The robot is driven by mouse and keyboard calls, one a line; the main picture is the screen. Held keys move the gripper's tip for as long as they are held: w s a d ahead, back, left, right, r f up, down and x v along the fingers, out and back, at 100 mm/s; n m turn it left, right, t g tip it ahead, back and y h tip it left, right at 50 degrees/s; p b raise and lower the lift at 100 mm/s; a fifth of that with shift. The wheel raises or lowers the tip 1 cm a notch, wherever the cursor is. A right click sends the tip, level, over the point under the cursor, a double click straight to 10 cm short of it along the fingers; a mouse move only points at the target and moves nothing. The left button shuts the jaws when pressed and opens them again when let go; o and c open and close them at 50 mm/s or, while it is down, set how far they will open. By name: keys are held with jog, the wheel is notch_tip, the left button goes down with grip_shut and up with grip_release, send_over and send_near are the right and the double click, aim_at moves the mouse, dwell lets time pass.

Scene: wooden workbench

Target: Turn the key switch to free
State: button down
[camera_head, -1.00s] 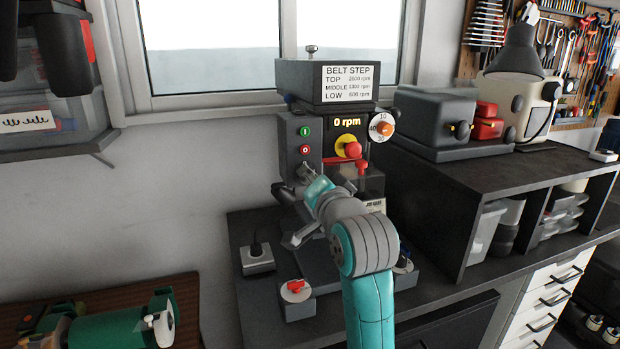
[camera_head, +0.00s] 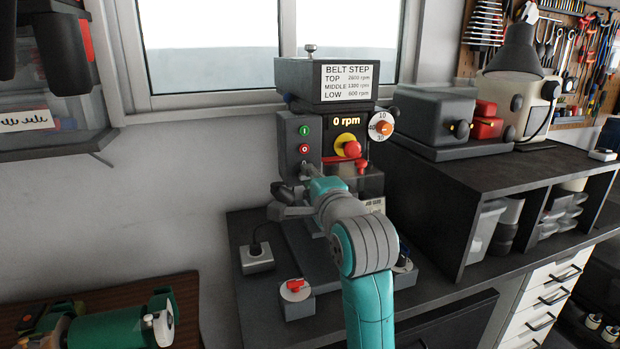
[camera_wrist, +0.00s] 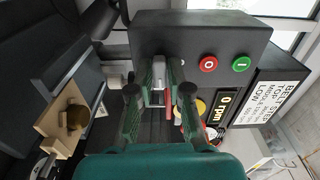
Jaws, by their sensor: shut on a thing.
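The drill press control box (camera_head: 299,134) carries a green start button (camera_head: 305,130) and a red stop button (camera_head: 305,149). The key switch (camera_head: 305,167) sits below them, mostly hidden by my gripper in the head view. My gripper (camera_wrist: 158,88) is shut on the key of the switch, a small silver piece (camera_wrist: 157,97) between the fingertips. In the head view my gripper (camera_head: 309,176) reaches up to the box from the front. The switch's markings are not readable, so I cannot tell its position.
A display (camera_head: 347,121) reads 0 rpm, with a red emergency knob (camera_head: 352,149) on yellow beside it. An orange dial (camera_head: 382,128) is at the right.

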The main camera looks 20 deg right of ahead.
dwell(0.3)
jog(key=c, duration=1.2)
grip_release()
jog(key=s, duration=1.2)
